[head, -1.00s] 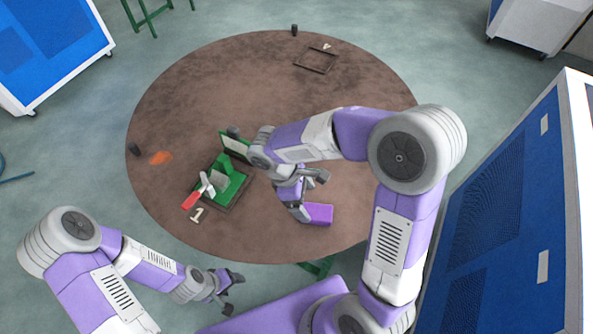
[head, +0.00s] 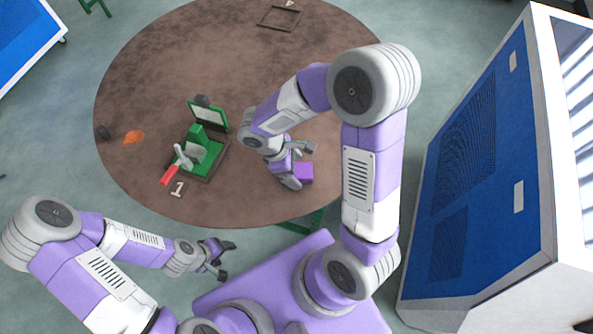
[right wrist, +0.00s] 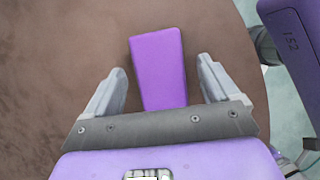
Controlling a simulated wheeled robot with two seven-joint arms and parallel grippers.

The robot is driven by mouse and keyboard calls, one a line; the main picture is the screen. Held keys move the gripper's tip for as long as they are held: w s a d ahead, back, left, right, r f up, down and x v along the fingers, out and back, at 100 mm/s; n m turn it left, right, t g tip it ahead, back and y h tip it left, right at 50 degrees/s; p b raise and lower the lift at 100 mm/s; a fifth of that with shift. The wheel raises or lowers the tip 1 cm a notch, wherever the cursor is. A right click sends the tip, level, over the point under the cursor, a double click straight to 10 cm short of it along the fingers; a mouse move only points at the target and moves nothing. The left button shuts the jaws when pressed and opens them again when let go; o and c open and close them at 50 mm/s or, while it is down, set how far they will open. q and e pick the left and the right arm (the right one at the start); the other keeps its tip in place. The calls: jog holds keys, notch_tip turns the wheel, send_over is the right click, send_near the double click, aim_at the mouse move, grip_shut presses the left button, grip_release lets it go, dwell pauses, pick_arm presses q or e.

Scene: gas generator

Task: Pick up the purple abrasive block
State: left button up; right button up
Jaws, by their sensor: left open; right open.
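The purple abrasive block (head: 304,173) lies on the round brown table near its front right edge. In the right wrist view the block (right wrist: 159,65) lies between the two fingers, with a gap on each side. My right gripper (right wrist: 160,75) is open and empty, and its fingers point along the block. In the head view my right gripper (head: 301,165) is at the block, partly covering it. I cannot tell its exact height above the table. My left gripper (head: 226,260) is open and empty, off the table's front edge.
The round table (head: 150,70) also bears an open green case (head: 211,164), a red-handled tool (head: 170,174), an orange item (head: 133,137) and a dark frame (head: 280,18). A large blue-sided cabinet (head: 475,190) stands right of my right arm. The table's middle is clear.

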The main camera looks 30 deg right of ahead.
jog(key=shift+f, duration=0.25)
dwell(0.5)
jog(key=c, duration=1.2)
jog(key=shift+o, duration=0.2)
jog(key=shift+r, duration=0.1)
jog(key=shift+r, duration=0.4)
notch_tip(320, 180, up, 10)
jog(key=p, duration=0.1)
jog(key=shift+f+p, duration=0.25)
jog(key=shift+p, duration=0.1)
